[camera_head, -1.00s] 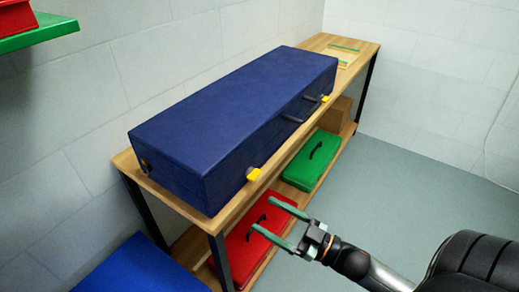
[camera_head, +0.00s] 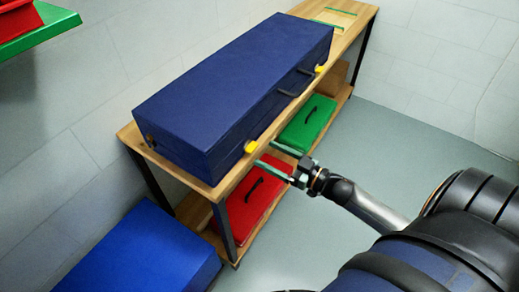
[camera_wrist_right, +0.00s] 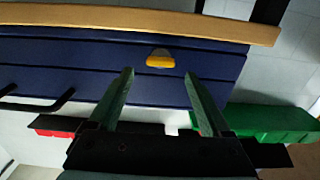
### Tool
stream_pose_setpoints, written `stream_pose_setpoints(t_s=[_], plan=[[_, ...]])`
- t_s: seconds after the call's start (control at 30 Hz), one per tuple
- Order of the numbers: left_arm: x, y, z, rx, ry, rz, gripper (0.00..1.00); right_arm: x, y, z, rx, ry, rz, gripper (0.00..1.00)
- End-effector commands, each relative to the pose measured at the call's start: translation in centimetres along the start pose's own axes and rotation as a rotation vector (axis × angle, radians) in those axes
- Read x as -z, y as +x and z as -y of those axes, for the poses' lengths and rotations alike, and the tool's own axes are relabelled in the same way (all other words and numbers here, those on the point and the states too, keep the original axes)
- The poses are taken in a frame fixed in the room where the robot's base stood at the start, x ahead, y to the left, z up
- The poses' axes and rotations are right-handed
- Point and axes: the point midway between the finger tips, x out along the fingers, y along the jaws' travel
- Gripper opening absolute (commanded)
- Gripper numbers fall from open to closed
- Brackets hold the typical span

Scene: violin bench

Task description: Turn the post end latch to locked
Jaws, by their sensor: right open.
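A long dark blue case (camera_head: 235,85) lies shut on the wooden bench. Its front has a near yellow latch (camera_head: 251,147) and a far yellow latch (camera_head: 320,69), with a black handle (camera_head: 290,92) between them. No label shows which is the post end latch. My right gripper (camera_head: 265,154) is open and empty just in front of the near latch, fingers pointing at it. In the right wrist view, this yellow latch (camera_wrist_right: 160,60) lies just beyond the gap between the fingertips (camera_wrist_right: 158,75), apparently untouched, its long side along the case. My left gripper is out of view.
The wooden bench (camera_head: 222,186) has a lower shelf with a red case (camera_head: 250,205) and a green case (camera_head: 306,125). A blue box (camera_head: 150,255) stands at the lower left. A green wall shelf (camera_head: 45,30) is at upper left. The floor at right is clear.

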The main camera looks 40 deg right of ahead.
Motion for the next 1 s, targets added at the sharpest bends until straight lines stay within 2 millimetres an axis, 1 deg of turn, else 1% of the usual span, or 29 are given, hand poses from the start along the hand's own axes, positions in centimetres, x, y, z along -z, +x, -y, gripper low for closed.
stream_pose_setpoints(t_s=[0.03, 0.1, 0.23, 0.4, 0.63, 0.67, 1.0], plan=[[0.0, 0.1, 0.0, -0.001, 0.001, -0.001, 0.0, 0.1, 1.0, 0.0, 0.001, -0.001, -0.003, 0.82], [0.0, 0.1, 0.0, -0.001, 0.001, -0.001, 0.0, 0.1, 1.9, 0.0, 0.0, -0.001, -0.002, 0.82], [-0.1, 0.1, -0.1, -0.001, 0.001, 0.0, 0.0, 0.0, 3.2, 0.0, 0.001, 0.0, -0.002, 0.82], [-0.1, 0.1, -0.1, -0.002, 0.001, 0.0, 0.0, 0.0, 3.9, 0.0, 0.0, -0.001, 0.0, 0.82], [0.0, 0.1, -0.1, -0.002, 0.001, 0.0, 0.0, 0.0, 3.9, 0.0, 0.0, 0.0, 0.001, 0.82], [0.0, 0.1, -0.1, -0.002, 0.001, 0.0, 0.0, 0.0, 3.9, 0.0, 0.0, 0.0, 0.001, 0.81], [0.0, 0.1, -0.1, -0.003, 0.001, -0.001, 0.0, 0.0, 3.9, 0.1, 0.0, 0.0, 0.0, 0.43]])
